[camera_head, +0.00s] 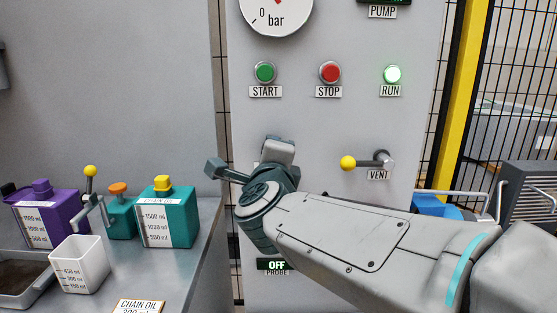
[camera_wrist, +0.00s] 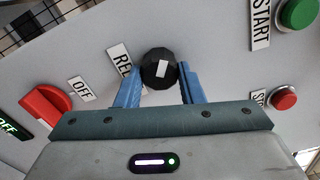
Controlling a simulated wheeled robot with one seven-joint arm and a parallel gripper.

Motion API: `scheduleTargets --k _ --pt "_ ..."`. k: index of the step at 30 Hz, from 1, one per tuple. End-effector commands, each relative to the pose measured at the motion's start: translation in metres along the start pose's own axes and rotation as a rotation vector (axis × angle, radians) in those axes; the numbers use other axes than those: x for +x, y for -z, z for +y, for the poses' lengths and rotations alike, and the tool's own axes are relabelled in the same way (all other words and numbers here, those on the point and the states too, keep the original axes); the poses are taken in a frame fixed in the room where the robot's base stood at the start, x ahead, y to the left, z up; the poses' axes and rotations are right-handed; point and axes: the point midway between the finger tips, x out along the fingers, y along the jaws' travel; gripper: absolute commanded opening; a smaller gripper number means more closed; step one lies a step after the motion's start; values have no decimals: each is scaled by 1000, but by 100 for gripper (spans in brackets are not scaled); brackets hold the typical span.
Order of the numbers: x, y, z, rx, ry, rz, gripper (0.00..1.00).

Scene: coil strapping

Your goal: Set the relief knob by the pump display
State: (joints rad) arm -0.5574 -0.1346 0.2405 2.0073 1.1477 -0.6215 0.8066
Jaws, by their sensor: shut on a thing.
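The relief knob (camera_wrist: 159,69) is black with a white mark, and sits on the grey panel beside a partly hidden label starting "REL" (camera_wrist: 119,59). My gripper (camera_wrist: 158,88) is shut on it, one blue finger on each side, in the wrist view. In the head view my gripper (camera_head: 277,150) is at the panel below the START button, and it and my arm hide the knob. The pump display (camera_head: 384,2) is at the top edge above its PUMP label, cut off, so its reading cannot be read.
A green START button (camera_head: 265,72), red STOP button (camera_head: 330,72), lit RUN lamp (camera_head: 392,74) and yellow-tipped VENT lever (camera_head: 348,163) are nearby. A red switch (camera_wrist: 46,105) by an OFF label is left in the wrist view. A bench with containers (camera_head: 168,225) stands left.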

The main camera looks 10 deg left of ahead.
Motion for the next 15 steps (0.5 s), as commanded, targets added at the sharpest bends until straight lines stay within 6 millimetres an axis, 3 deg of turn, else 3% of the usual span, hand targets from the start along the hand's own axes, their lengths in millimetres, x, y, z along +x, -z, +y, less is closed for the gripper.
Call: scheduleTargets --k 9,10,12,15 --pt "0 0 1 1 -2 0 12" --pt "0 0 1 1 -2 0 40" --pt "0 0 1 0 -2 0 56" --pt "0 0 1 0 -1 0 56"
